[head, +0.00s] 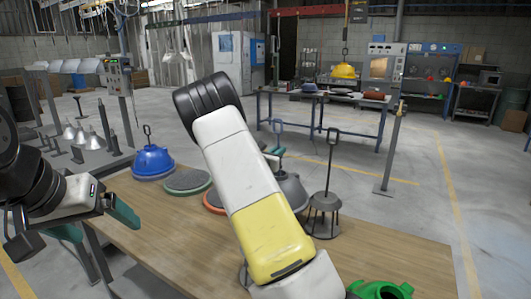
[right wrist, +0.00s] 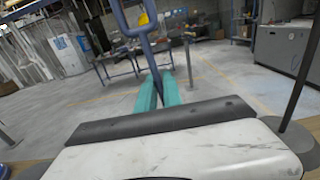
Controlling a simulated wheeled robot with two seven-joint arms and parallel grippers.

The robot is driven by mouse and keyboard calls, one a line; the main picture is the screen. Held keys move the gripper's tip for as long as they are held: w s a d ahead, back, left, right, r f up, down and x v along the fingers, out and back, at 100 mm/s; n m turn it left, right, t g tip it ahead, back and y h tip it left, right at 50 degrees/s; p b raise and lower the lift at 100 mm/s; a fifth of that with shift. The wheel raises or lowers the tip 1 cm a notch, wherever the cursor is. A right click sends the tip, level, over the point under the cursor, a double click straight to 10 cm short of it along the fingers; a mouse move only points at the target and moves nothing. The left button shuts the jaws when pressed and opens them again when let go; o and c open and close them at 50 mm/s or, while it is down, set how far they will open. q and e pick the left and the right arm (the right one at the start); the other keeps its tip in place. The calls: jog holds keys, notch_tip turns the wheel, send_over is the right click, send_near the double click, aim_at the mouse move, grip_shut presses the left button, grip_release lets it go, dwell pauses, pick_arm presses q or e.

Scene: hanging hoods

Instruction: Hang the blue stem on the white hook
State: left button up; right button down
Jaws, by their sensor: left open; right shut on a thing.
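The blue stem (right wrist: 148,44) rises between the teal fingers of my right gripper (right wrist: 158,90) in the right wrist view. In the head view its looped top (head: 277,126) shows just beyond my right arm, above the gripper (head: 272,153). My right gripper is shut on it, above the table. The stem's lower end is hidden or unclear. My left gripper (head: 95,222) is open and empty at the table's left side, with teal fingers apart. I cannot make out a white hook for certain in either view.
A yellow hood (head: 343,71) hangs behind. A grey post (head: 391,150) stands at right.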

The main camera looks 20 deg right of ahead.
jog(key=shift+w+a+f, duration=0.15)
jog(key=shift+w+a, duration=0.1)
jog(key=shift+a, duration=0.1)
jog(key=shift+d+r, duration=0.1)
jog(key=shift+r, duration=2.55)
